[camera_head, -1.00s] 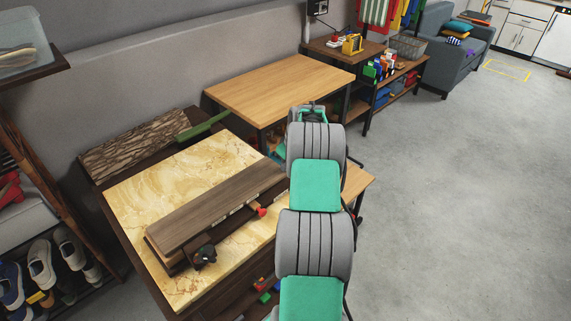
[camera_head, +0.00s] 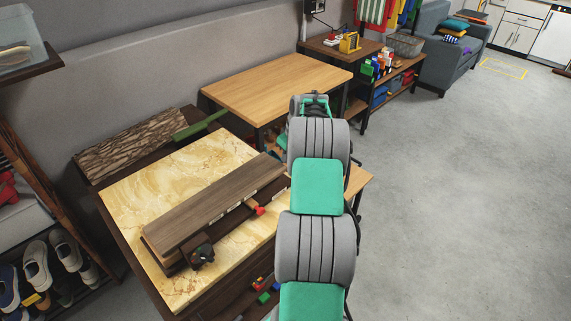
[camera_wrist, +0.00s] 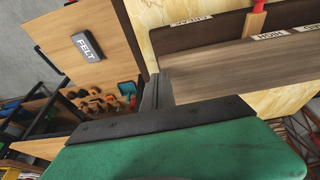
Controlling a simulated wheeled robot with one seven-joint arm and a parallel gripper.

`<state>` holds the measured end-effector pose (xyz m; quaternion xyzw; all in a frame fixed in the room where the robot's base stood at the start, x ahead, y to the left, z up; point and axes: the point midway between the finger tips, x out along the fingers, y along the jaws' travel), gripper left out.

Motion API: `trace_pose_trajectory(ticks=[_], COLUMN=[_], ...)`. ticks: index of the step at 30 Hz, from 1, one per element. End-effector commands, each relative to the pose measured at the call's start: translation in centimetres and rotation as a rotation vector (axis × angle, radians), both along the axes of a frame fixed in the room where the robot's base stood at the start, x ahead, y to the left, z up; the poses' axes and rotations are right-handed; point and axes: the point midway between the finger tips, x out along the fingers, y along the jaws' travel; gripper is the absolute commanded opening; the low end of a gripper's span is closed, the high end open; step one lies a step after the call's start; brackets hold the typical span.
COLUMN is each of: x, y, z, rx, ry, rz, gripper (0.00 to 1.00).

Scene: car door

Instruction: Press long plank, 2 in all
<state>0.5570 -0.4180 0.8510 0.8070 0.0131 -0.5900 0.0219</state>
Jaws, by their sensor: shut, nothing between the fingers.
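The long plank (camera_head: 212,204) is a grey-brown wooden board lying lengthwise over a dark base on the marble-topped table (camera_head: 150,190). It also shows in the wrist view (camera_wrist: 245,68), running to the right. My gripper (camera_wrist: 157,92) appears there as dark fingers closed together, close to the plank's left end. I cannot tell whether they touch it. In the head view my arm hides the gripper and the plank's far end region.
A red-tipped lever (camera_head: 259,210) and white labels line the base's edge; a dark knob (camera_head: 202,254) sits at its near end. A bark-covered slab (camera_head: 135,143) lies behind. A wooden table (camera_head: 275,88) stands beyond.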

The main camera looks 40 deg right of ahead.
Motion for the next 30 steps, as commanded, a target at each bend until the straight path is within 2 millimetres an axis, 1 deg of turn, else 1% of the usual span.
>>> trace_pose_trajectory(ticks=[3, 6, 9, 12, 16, 30], x=[-0.7, -1.3, -1.8, -2.1, -2.2, -2.2], y=[-0.2, -0.5, -0.6, -0.6, -0.6, -0.7], z=[2.8, 5.1, 6.9, 7.9, 8.3, 8.4], rx=[-0.004, -0.005, -0.004, -0.003, -0.003, -0.004], ry=[-0.003, -0.004, -0.005, -0.004, -0.003, -0.005], rz=[0.002, 0.002, 0.002, 0.004, 0.004, 0.004], gripper=[0.00, 0.00, 0.00, 0.00, 0.00, 0.00])
